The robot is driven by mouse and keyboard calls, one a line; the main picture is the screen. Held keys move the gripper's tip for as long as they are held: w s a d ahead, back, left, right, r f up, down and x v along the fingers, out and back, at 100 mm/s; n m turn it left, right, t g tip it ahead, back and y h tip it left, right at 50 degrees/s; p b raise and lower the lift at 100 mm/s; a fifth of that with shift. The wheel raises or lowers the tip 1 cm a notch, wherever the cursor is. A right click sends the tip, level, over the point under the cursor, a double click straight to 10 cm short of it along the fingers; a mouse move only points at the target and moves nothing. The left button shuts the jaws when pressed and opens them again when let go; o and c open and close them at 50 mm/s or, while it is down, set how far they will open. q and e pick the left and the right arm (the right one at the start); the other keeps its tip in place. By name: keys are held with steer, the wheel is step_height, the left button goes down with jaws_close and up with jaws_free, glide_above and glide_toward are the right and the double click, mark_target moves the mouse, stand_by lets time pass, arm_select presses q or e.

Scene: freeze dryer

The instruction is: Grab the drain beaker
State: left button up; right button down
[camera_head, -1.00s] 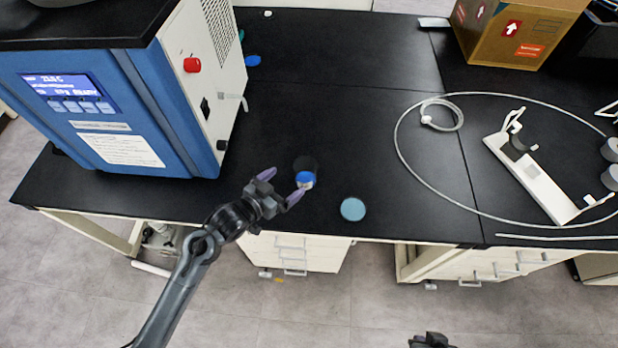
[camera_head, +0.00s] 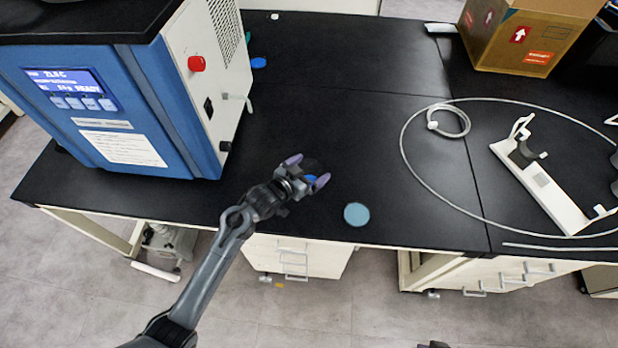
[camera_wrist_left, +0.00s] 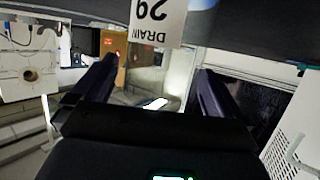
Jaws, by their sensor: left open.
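In the left wrist view, an upside-down white label (camera_wrist_left: 157,20) reading "DRAIN" and 29 shows between and above the fingers of the left gripper (camera_wrist_left: 157,70). I cannot tell whether the fingers touch the beaker. Only a dark scrap of my right arm shows at the bottom edge of the head view.
A blue and white freeze dryer (camera_head: 120,100) stands at the left. A round teal disc (camera_head: 356,214) lies right of the beaker. A coiled tube (camera_head: 403,150), a white stand (camera_head: 540,185) and a cardboard box (camera_head: 520,35) are farther right.

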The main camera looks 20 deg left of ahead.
arm_select(q)
steer(key=shift+c, duration=0.5)
steer(key=c, duration=0.9)
steer(key=shift+c, duration=0.3)
steer(key=shift+r, duration=0.1)
